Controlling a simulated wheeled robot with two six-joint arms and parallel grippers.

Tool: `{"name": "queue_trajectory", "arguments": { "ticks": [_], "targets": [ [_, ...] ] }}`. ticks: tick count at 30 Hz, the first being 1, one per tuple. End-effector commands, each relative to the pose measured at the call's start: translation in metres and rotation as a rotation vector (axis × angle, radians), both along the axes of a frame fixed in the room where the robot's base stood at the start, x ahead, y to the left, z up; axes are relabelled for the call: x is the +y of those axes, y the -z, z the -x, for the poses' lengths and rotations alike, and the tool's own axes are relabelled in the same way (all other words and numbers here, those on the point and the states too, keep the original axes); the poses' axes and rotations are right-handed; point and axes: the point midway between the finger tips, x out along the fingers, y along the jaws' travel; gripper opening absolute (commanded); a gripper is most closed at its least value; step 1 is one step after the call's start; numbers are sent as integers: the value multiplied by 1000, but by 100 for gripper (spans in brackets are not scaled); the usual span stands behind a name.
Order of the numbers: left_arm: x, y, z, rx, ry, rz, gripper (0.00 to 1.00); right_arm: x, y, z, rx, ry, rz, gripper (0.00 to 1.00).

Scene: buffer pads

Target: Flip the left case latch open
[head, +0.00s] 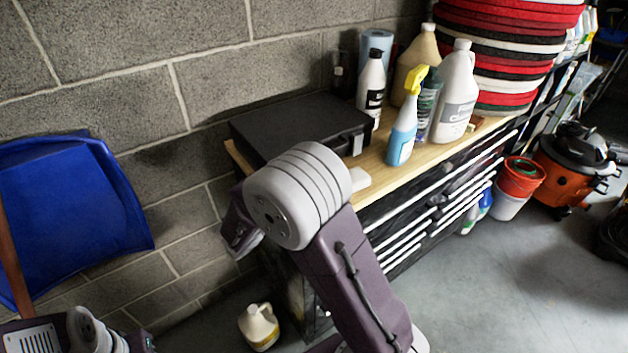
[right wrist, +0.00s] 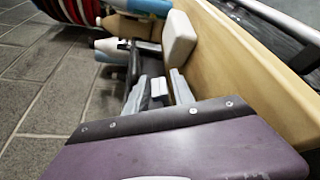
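A black case (head: 300,125) lies closed on the wooden workbench. One light grey latch (head: 358,144) shows on its front at the right end. The left part of the front, where the left latch would be, is hidden behind my right arm. My right gripper is hidden in the head view. In the right wrist view my right gripper (right wrist: 157,92) has its two grey fingers apart, with a small whitish piece showing between them. I cannot tell which latch this piece is, or whether the fingers touch it. Only parts of my left arm show at lower left; its gripper is out of view.
A white block (head: 360,180) sits at the front edge of the workbench (head: 415,172); it also shows close to the fingers in the right wrist view (right wrist: 180,40). A spray bottle (head: 402,130) and several jugs and bottles stand right of the case. A block wall is behind.

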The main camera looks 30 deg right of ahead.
Motion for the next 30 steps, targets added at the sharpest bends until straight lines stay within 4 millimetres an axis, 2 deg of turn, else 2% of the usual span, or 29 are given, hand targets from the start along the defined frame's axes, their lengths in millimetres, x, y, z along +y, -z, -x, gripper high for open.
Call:
{"name": "queue_trajectory", "arguments": {
  "ticks": [5, 12, 18, 30],
  "targets": [
    [0, 0, 0, 0, 0, 0, 36, 12, -2, 4, -2, -3, 0, 29],
    [0, 0, 0, 0, 0, 0, 36, 50, -10, 22, -1, -5, -1, 29],
    [0, 0, 0, 0, 0, 0, 36, 74, -15, 34, -2, -2, 0, 29],
    [0, 0, 0, 0, 0, 0, 36, 81, -16, 38, 0, 1, 0, 29]
  ]
}}
